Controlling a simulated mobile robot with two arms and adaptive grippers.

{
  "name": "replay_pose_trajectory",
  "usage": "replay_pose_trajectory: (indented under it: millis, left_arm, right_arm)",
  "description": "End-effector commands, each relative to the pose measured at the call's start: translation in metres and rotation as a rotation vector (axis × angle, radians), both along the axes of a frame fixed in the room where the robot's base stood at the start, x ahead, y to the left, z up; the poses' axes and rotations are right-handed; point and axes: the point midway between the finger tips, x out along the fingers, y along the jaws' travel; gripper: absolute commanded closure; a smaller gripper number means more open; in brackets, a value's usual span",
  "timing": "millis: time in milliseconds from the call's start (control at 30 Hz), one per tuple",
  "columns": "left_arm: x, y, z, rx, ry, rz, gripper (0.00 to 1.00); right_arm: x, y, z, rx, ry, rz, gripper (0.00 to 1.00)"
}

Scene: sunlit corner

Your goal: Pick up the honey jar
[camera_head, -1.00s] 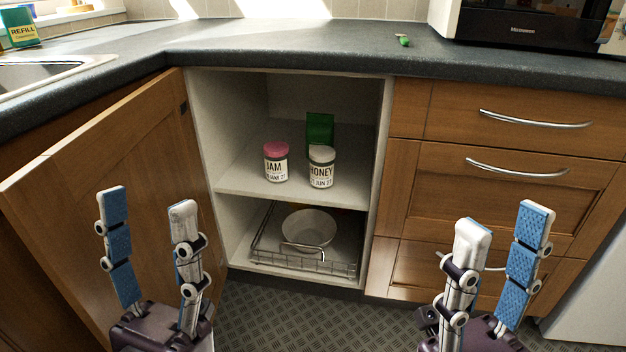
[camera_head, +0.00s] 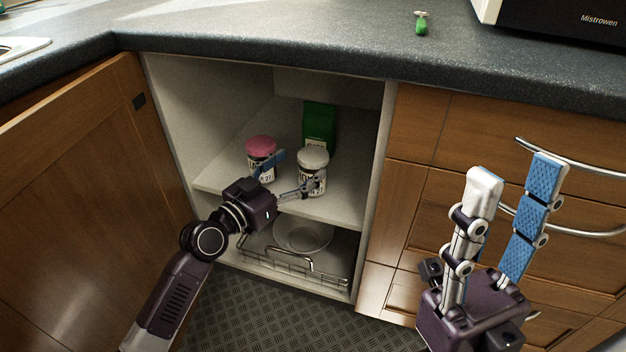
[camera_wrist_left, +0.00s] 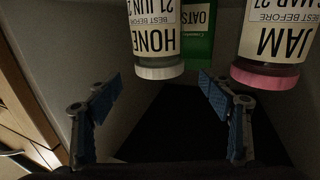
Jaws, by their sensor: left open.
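The honey jar (camera_head: 313,160) has a white lid and stands upright on the cupboard's upper shelf (camera_head: 345,203); its lower part is partly covered by my gripper. My left gripper (camera_head: 293,172) is open and empty, just in front of the jar at the shelf's front edge. In the left wrist view, which is upside down, the honey jar (camera_wrist_left: 154,40) is ahead, within the span of the two open fingers (camera_wrist_left: 161,85); whether they touch it I cannot tell. My right gripper (camera_head: 518,172) is open and empty in front of the drawers.
A pink-lidded jam jar (camera_head: 261,147) stands close left of the honey, near one left finger. A green oats packet (camera_head: 319,124) is behind. Below are a bowl (camera_head: 303,233) and wire rack (camera_head: 290,262). The open door (camera_head: 80,190) bounds the left side.

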Motion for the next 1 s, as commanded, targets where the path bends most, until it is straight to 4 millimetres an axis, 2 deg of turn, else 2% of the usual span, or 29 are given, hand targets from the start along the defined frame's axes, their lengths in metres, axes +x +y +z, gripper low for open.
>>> replay_pose_trajectory:
  millis: [400,700,1000]
  left_arm:
    - [0.041,-0.032,-0.006,-0.003,-0.002,0.001,0.27]
    - [0.045,-0.035,-0.005,-0.001,-0.001,0.001,0.27]
    - [0.045,-0.034,-0.005,0.000,-0.001,0.001,0.58]
  right_arm:
    - [0.002,0.000,-0.019,-0.001,0.000,-0.002,0.60]
    - [0.002,0.000,-0.018,-0.004,-0.007,-0.003,0.60]
    - [0.002,0.000,-0.017,-0.003,-0.009,-0.004,0.60]
